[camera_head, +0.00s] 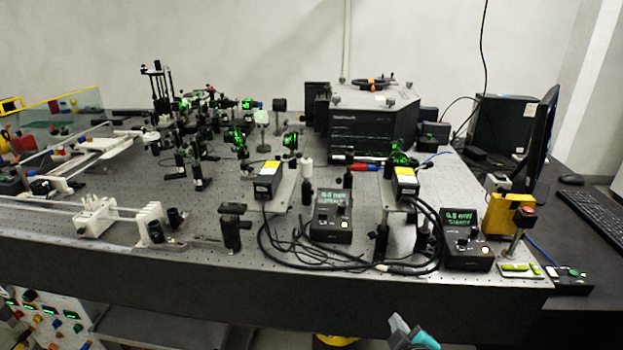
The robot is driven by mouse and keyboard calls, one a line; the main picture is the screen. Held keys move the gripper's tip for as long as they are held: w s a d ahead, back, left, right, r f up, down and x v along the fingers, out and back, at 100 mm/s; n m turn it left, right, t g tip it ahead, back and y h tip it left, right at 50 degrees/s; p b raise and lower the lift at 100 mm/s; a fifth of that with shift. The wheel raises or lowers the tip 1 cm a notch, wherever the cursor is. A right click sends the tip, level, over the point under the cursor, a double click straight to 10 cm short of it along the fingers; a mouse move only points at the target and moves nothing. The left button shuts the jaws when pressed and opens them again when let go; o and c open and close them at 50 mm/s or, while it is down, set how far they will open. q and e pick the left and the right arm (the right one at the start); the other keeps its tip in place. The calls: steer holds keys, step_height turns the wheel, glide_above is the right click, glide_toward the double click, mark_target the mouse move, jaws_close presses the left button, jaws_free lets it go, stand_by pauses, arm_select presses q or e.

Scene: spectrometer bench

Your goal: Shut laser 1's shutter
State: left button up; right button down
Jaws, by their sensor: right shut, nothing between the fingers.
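Two black laser heads with yellow labels stand on the bench, a left one (267,181) and a right one (404,182). No readable marking tells which is laser 1. Green light shows on optics beyond both heads. I cannot make out a shutter or its position. My right gripper (411,332) shows at the bottom, below the bench's front edge, shut and empty, apart from everything. My left gripper is out of view.
Black cables (300,250) loop over the bench front between the controllers. A black post mount (233,227) stands left of them. A red button on a post (524,218) and a yellow box (503,214) are at the right. A large dark spectrometer housing (372,128) fills the back.

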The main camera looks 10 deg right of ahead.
steer(key=w+r+n+t, duration=0.1)
steer(key=r, duration=0.2)
steer(key=w+r+n+t, duration=0.1)
steer(key=r, duration=0.3)
steer(key=w+r+t, duration=0.1)
steer(key=r, duration=0.2)
steer(key=shift+w+d+r+n+t, duration=0.2)
steer(key=shift+d+n+t, duration=0.1)
steer(key=shift+n, duration=0.1)
steer(key=w+r+n+t+y, duration=0.1)
steer(key=w+r+n+y, duration=0.1)
steer(key=r+n, duration=0.1)
steer(key=w+r+n+t, duration=0.1)
steer(key=w+n, duration=0.1)
steer(key=shift+w+a+r+t+y, duration=0.1)
steer(key=shift+a+r+t+y, duration=0.2)
steer(key=shift+a+y, duration=0.1)
steer(key=shift+w+a+r+n+g+y, duration=0.35)
steer(key=shift+w+r+n+g+y, duration=0.35)
steer(key=shift+n+y, duration=1.7)
steer(key=shift+w+a+r+n+g+y, duration=0.3)
steer(key=shift+w+r+n+g+y, duration=0.6)
steer(key=shift+n, duration=2.85)
steer(key=shift+w+a+r+n+g+y, duration=0.45)
steer(key=shift+n+y, duration=1.55)
steer(key=shift+n, duration=1.05)
steer(key=shift+d+f, duration=0.1)
